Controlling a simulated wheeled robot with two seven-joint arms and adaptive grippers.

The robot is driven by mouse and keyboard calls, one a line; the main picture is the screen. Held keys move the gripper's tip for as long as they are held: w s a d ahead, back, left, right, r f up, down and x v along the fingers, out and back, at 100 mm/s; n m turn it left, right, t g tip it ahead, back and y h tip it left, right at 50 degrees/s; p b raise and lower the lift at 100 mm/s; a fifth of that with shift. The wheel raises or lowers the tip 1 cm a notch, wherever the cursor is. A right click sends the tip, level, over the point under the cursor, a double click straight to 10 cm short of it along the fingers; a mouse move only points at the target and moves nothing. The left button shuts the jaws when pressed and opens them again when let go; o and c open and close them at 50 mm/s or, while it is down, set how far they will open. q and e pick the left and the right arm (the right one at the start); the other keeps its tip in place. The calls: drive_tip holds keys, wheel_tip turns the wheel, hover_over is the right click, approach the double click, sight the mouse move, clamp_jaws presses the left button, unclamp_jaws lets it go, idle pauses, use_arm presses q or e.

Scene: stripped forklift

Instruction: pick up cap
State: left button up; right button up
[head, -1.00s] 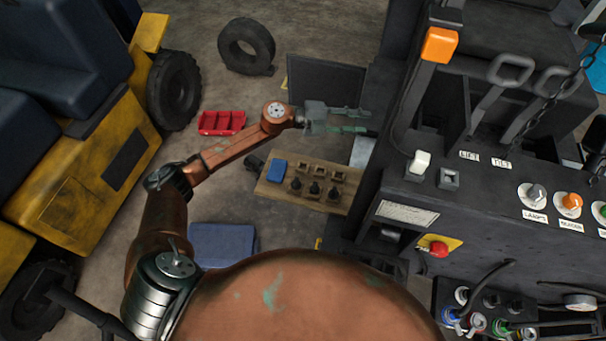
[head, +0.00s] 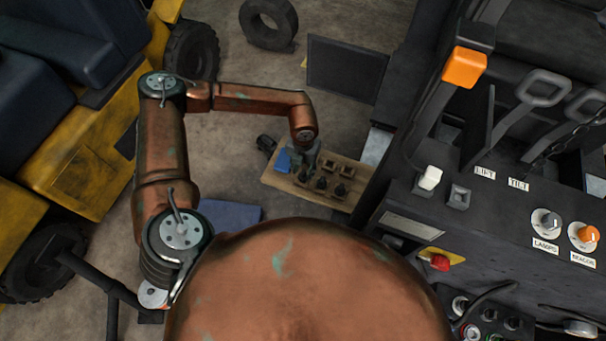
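My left gripper (head: 304,169) points down over the left part of the board, close to the leftmost dark cap. It is small and partly covered by my wrist, so I cannot tell whether its fingers are open or touch the cap. My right gripper is not in view.
A blue block (head: 283,161) lies at the board's left end, beside my gripper. The dark forklift console with an orange-topped lever (head: 464,68) stands to the right. A yellow vehicle (head: 80,165) and a tyre (head: 268,22) are at left and back.

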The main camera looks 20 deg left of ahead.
use_arm(q)
drive_tip(key=shift+f, duration=1.15)
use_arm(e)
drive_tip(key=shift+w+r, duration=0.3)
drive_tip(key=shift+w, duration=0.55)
use_arm(q)
drive_tip(key=shift+c, duration=0.7)
clamp_jaws()
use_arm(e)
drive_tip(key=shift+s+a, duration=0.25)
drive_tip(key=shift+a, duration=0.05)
